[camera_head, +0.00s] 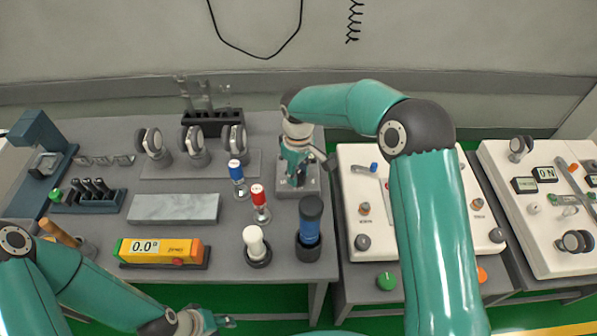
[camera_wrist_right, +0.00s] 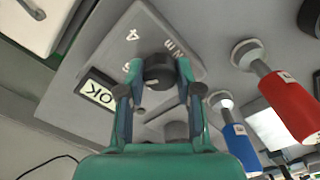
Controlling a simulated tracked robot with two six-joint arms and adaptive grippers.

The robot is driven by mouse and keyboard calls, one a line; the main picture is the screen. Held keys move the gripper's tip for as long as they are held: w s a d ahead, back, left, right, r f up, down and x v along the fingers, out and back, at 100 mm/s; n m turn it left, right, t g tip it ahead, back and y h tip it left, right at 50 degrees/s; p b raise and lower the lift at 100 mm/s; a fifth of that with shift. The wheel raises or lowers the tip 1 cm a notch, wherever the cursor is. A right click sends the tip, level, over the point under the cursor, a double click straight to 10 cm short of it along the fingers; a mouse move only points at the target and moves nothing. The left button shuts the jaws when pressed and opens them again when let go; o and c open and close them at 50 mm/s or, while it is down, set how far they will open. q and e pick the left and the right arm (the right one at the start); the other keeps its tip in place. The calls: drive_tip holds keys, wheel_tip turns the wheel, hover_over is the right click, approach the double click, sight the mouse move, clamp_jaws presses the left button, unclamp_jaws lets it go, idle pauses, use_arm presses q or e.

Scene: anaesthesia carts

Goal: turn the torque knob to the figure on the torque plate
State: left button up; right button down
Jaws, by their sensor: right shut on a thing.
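The torque knob (camera_wrist_right: 158,70) is a dark round knob on a grey plate (camera_wrist_right: 205,70) in the right wrist view. My right gripper (camera_wrist_right: 158,74) is shut on it, one finger on each side. Beside the knob the plate bears a "4", another character partly hidden by a finger, and "N m". In the head view my right gripper (camera_head: 296,172) reaches down onto this plate (camera_head: 312,186), hiding the knob. My left gripper (camera_head: 208,321) is low at the bottom edge, away from the plate; its opening is unclear.
Red (camera_head: 259,203) and blue-capped (camera_head: 238,178) bottles and a blue-black cylinder (camera_head: 310,228) stand left of and in front of the plate. A yellow-orange gauge (camera_head: 160,251) reads 0.0. A white panel (camera_head: 350,185) is close on the right.

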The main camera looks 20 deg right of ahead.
sight(298, 173)
drive_tip(key=shift+r, duration=0.1)
drive_tip(key=c, duration=0.8)
unclamp_jaws()
drive_tip(key=shift+o, duration=0.2)
wheel_tip(298, 173, up, 12)
